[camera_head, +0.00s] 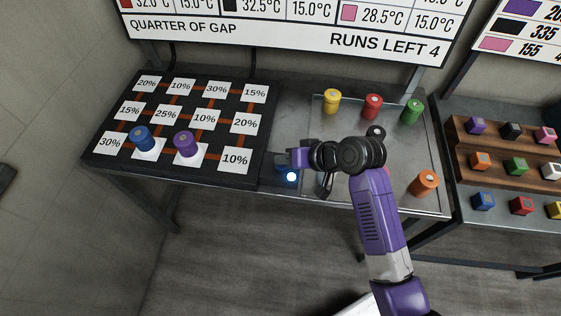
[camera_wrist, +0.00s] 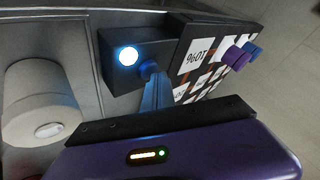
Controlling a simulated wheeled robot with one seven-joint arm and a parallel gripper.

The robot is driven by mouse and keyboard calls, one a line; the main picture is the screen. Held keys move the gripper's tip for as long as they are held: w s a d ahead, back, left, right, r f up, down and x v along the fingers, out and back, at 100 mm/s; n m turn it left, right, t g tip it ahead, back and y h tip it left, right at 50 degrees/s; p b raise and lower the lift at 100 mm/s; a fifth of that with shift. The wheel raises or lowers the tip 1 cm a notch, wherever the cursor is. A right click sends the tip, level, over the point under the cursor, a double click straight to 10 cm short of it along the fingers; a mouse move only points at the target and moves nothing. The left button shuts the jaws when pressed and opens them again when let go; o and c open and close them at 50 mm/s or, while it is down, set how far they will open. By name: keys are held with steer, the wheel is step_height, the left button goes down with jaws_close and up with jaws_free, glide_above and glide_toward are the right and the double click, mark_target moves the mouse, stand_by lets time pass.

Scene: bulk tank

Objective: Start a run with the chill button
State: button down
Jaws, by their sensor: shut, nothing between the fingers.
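A dark box with a glowing blue-white light (camera_head: 291,177) sits at the table's front edge, right of the percentage board. In the wrist view the box (camera_wrist: 108,75) carries the light (camera_wrist: 128,56) and a round dark-blue knob (camera_wrist: 148,68) beside it, which looks like the button. My gripper (camera_head: 279,159) is shut and empty, low over the box. In the wrist view its blue-lit fingers (camera_wrist: 154,92) reach to the knob; I cannot tell whether they touch or press it. The hand hides part of the box in the head view.
A black board (camera_head: 180,105) bears percentage cards, with blue (camera_head: 142,139) and purple (camera_head: 186,144) canisters on two cards. Yellow (camera_head: 332,101), red (camera_head: 372,106), green (camera_head: 411,111) and orange (camera_head: 424,183) canisters stand right. A sign (camera_head: 300,30) reads "RUNS LEFT 4". A pale canister (camera_wrist: 40,100) is close by.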

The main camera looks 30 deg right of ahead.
mark_target(284, 166)
stand_by(0.3)
steer(key=shift+r+p, duration=0.9)
steer(key=shift+p, duration=0.1)
step_height(284, 166, up, 5)
steer(key=p, duration=0.5)
